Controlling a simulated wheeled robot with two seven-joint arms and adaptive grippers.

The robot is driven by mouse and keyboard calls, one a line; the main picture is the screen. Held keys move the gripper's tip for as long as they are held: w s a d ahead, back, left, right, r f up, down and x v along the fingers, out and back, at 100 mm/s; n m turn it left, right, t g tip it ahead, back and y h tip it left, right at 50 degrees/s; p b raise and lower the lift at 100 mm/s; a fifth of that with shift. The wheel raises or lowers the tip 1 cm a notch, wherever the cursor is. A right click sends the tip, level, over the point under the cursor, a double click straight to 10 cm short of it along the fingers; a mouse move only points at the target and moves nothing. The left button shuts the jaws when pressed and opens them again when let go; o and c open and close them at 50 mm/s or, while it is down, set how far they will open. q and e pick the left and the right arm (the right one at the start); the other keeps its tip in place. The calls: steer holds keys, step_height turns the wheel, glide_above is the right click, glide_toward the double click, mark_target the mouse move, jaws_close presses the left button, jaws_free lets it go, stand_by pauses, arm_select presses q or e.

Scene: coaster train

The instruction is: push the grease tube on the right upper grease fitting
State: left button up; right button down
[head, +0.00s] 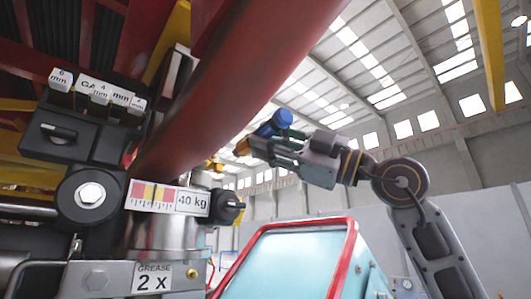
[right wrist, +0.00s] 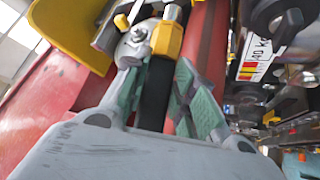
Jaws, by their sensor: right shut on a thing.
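My right gripper (head: 250,146) reaches in from the right, beside the big red curved tube of the coaster. It is shut on the grease tube, which shows as a black length (right wrist: 155,95) between the green finger pads in the right wrist view. A yellow hexagonal end piece (right wrist: 167,38) with a silver tip sits just beyond the fingertips. In the head view an orange end (head: 242,147) shows at the fingertips. Whether the tip touches a fitting cannot be told; the upper fitting is not clearly visible. My left gripper is not in view.
A red tube (head: 240,75) runs close beside the gripper. A brass fitting (head: 193,273) sits by the "GREASE 2x" label. A black block with knobs (head: 88,193) and a "40 kg" scale (head: 166,197) fill the left. A red-framed teal panel (head: 285,265) stands below the arm.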

mark_target(245, 149)
steer(key=shift+s+d+r+g+y, duration=0.2)
steer(key=shift+s+r+g+y, duration=0.05)
steer(key=shift+r+g+y, duration=0.4)
steer(key=shift+w+m+y, duration=0.1)
steer(key=shift+m+y, duration=0.15)
steer(key=shift+m, duration=0.05)
steer(key=shift+f, duration=0.1)
steer(key=shift+w+a, duration=0.1)
steer(key=shift+a, duration=0.05)
steer(key=shift+w+a, duration=0.1)
steer(key=shift+w, duration=0.1)
steer(key=shift+w+a+p, duration=0.45)
steer(key=shift+w+a, duration=0.2)
steer(key=shift+w, duration=0.25)
steer(key=shift+w+a+p, duration=0.5)
steer(key=shift+w+a, duration=0.2)
steer(key=shift+w, duration=0.25)
steer(key=shift+w+a+p, duration=0.45)
steer(key=shift+w+a, duration=0.2)
steer(key=shift+w, duration=0.25)
steer(key=shift+w+a, duration=0.3)
steer(key=shift+w, duration=0.05)
steer(key=shift+w+a+p, duration=0.3)
steer(key=shift+w+a, duration=0.15)
steer(key=shift+w, duration=0.25)
stand_by(2.8)
